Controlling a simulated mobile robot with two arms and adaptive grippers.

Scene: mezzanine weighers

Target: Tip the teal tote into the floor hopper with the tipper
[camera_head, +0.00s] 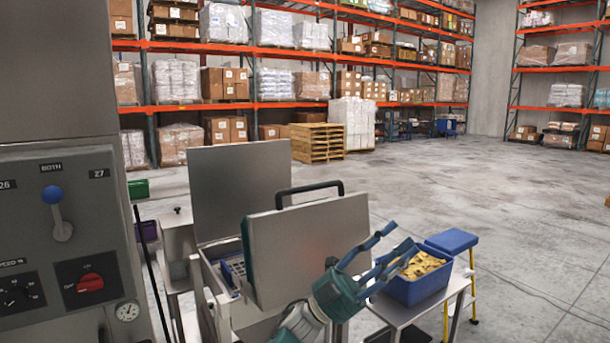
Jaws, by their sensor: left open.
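My left gripper (402,237) reaches up from the bottom middle, with blue fingers spread apart and nothing between them. Its fingertips overlap the left edge of a blue tub in the picture; I cannot tell whether they touch it. I cannot pick out the teal tote for sure: a narrow dark teal strip (247,262) shows at the left edge of a steel panel with a black handle (310,245), and most of whatever it belongs to is hidden. I cannot tell which part is the tipper or the floor hopper. My right gripper is not in view.
A grey control panel (60,255) with a blue-knobbed lever and red switch fills the left. A raised steel lid (240,190) stands behind the handled panel. A blue tub (418,290) of yellow pieces sits on a steel table by a blue-topped step stool (452,241). Floor at right is clear.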

